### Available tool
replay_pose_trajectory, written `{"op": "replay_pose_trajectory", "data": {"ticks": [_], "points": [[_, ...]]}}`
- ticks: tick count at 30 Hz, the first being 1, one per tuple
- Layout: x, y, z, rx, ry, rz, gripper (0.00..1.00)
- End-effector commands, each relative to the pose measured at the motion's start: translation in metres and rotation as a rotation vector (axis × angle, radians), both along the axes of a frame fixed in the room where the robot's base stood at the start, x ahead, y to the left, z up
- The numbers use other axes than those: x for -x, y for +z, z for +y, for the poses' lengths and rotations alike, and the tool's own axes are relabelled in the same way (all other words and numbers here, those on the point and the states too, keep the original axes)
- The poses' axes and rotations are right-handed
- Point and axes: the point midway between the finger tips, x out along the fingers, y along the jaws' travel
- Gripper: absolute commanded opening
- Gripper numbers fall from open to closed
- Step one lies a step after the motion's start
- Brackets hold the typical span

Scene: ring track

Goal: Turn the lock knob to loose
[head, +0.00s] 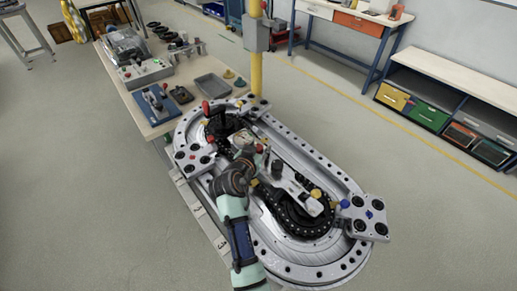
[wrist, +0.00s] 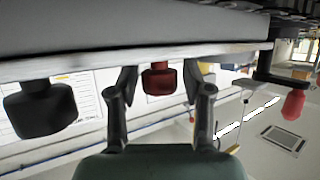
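A red knob (wrist: 158,80) hangs below a pale metal edge in the wrist view. I take it for the lock knob, but no marking on it is readable. My gripper (wrist: 160,72) is open, with one finger on each side of this knob and a visible gap on both sides. A black knob (wrist: 40,108) sits left of the fingers under the same edge. In the head view my gripper (head: 248,153) is at the middle of the ring track (head: 330,158), close to a small red part (head: 259,148). The arm hides part of the mechanism there.
A red-tipped handle (wrist: 293,104) sticks out at the right in the wrist view. A red-topped lever (head: 206,108) stands at the track's back left. A plate with black knobs (head: 365,217) is at the right end. A yellow post (head: 256,70) rises behind the track.

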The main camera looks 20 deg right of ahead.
Motion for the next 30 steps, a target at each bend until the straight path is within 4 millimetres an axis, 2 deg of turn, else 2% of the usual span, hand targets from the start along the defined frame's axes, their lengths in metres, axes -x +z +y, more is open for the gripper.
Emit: {"op": "replay_pose_trajectory", "data": {"ticks": [1, 6, 8, 15, 21, 30], "points": [[0.0001, -0.0001, 0.0001, 0.0, 0.0, 0.0, 0.37], [0.0001, -0.0001, 0.0001, 0.0, 0.0, 0.0, 0.08], [0.0002, -0.0001, 0.0, 0.0, 0.0, 0.0, 0.0], [0.0013, 0.0076, -0.0015, -0.004, 0.111, 0.006, 0.0], [0.001, 0.0035, -0.0006, -0.003, 0.244, 0.005, 0.0], [0.0002, -0.0003, 0.0003, 0.0, 0.266, 0.0, 0.0]]}}
